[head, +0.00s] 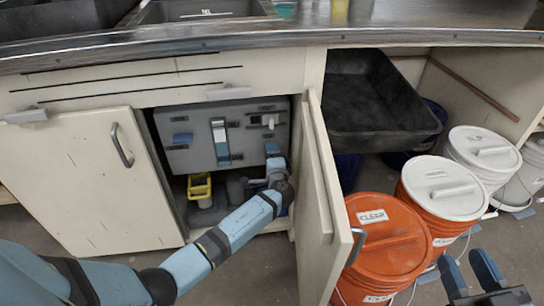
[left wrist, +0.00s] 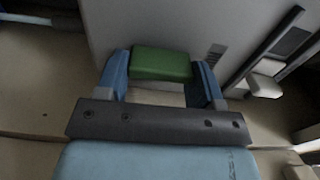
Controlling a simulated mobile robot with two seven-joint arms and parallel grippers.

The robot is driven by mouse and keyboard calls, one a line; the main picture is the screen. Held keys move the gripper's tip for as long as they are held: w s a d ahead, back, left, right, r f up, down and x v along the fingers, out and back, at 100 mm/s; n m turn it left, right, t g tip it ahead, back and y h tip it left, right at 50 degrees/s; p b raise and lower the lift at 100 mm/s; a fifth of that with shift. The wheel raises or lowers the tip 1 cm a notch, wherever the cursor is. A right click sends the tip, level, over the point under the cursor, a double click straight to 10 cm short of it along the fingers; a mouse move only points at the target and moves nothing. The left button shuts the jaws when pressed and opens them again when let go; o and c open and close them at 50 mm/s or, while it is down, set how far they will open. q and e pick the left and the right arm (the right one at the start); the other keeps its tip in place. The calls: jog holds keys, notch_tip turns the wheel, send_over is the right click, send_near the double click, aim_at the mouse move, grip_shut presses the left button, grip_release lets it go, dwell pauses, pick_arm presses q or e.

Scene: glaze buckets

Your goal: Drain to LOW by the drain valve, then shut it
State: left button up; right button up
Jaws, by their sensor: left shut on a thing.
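A grey tank (head: 180,155) sits inside the open cabinet under the counter. On its front is an upright sight gauge (head: 221,146) with a white upper part and blue below; its marks are too small to read. My left gripper (head: 272,152) reaches into the cabinet at the tank's lower right. In the left wrist view its two blue fingers are shut on a green handle (left wrist: 161,63), likely the drain valve's, against a grey face. The arm hides this handle in the head view. My right gripper (head: 462,262) is open and empty at the lower right.
The tank also has a blue handle (head: 182,138) and a white handle (head: 268,121). A yellow container (head: 200,188) stands below. The open cabinet door (head: 322,200) stands right of my left arm. Orange buckets (head: 385,255), white-lidded buckets (head: 483,150) and a black tray (head: 375,105) fill the right.

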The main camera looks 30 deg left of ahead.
jog(key=shift+w+f, duration=0.1)
jog(key=shift+f, duration=0.05)
pick_arm(q)
jog(key=o, duration=0.9)
pick_arm(e)
jog(key=shift+r, duration=0.2)
pick_arm(q)
jog(key=shift+s, duration=0.1)
pick_arm(e)
jog(key=shift+d, duration=0.1)
